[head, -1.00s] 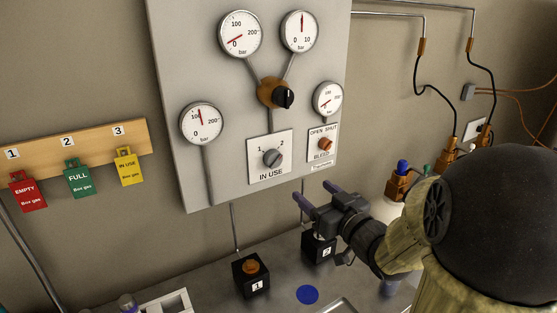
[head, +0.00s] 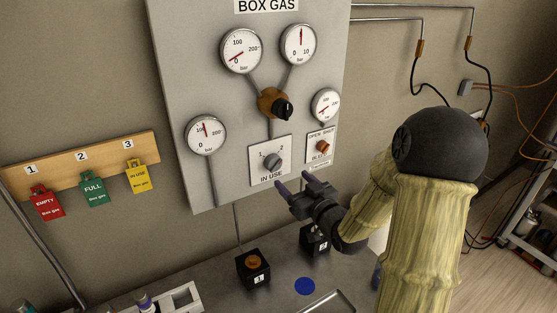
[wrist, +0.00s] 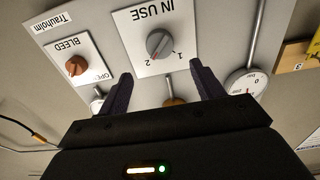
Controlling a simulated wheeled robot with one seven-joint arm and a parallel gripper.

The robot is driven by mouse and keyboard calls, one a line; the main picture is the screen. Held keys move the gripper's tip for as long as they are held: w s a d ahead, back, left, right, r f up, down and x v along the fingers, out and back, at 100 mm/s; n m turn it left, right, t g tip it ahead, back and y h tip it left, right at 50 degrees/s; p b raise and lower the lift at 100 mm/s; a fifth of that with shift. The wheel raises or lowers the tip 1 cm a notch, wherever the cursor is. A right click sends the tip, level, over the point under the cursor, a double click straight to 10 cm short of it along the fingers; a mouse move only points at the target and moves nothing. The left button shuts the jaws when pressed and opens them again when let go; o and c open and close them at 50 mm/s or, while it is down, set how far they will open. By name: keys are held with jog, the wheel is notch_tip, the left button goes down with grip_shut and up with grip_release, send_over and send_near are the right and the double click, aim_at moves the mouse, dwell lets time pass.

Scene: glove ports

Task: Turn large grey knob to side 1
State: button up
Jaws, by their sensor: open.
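The large grey knob (head: 273,161) sits on the white IN USE plate (head: 258,178) of the wall panel, with side marks 1 and 2 above it. In the wrist view the knob (wrist: 159,44) appears upside down, between and beyond my fingertips; its ridge seems to lean toward 2. My gripper (head: 294,182) is open and empty, just below and right of the plate in the head view. In the wrist view its two dark fingers (wrist: 160,75) point at the panel, apart from the knob.
The orange BLEED knob (head: 323,147) is right of the plate. A black knob on a brass body (head: 275,105) and several gauges are above. Below stand black blocks 1 (head: 254,269) and 2 (head: 313,240). Coloured tags hang on a wooden rail (head: 60,167) at left.

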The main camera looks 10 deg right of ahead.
aim_at(277, 165)
jog(key=p+x, duration=0.3)
jog(key=x, duration=0.6)
jog(key=c, duration=1)
